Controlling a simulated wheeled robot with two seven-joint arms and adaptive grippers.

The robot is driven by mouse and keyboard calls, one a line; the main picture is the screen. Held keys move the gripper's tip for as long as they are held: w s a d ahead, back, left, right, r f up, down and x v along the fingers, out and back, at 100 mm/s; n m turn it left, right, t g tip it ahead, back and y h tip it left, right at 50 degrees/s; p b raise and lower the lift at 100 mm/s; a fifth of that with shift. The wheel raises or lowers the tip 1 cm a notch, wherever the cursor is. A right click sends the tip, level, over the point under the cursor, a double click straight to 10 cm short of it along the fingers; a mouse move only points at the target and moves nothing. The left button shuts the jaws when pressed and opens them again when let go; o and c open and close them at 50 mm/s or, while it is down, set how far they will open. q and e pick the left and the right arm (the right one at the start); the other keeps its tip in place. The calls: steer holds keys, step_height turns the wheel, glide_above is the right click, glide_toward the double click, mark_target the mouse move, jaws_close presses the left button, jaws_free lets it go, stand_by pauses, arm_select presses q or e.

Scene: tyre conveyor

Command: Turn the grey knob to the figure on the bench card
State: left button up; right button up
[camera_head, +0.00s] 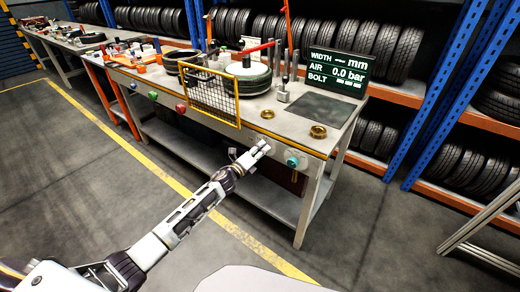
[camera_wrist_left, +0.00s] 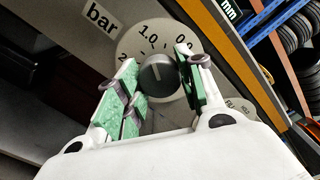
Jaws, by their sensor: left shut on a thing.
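The grey knob (camera_wrist_left: 158,76) shows in the left wrist view, on a round white dial (camera_wrist_left: 128,52) with black figures, among them 1.0 and 0.0. The knob's white line points up in the picture, roughly toward 1.0. My left gripper (camera_wrist_left: 157,62) is shut on the knob, with one green-padded finger on each side. In the head view my left gripper (camera_head: 262,149) reaches the bench front, and the knob is hidden there. I cannot make out which thing is the bench card. My right gripper is not in view.
A dark screen (camera_head: 338,72) on the bench (camera_head: 285,118) reads AIR 0.0 bar. A teal knob (camera_head: 291,161) sits right of my gripper on the bench front. A yellow-framed mesh guard (camera_head: 210,92) stands at the front edge. The floor before the bench is clear.

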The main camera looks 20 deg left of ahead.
arm_select(q)
steer(key=n+p, duration=0.1)
steer(key=n, duration=0.3)
steer(key=shift+p, duration=0.35)
steer(key=n+p, duration=0.3)
steer(key=n, duration=0.3)
steer(key=shift+a, duration=0.1)
steer(key=shift+n+p, duration=0.5)
steer(key=shift+n, duration=0.6)
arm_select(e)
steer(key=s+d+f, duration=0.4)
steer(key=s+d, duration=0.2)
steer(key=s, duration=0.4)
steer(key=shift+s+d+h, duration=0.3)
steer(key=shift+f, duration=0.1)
arm_select(q)
steer(key=o, duration=1)
steer(key=shift+o, duration=0.2)
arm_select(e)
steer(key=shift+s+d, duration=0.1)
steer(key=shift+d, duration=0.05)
arm_select(q)
steer(key=shift+s, duration=0.1)
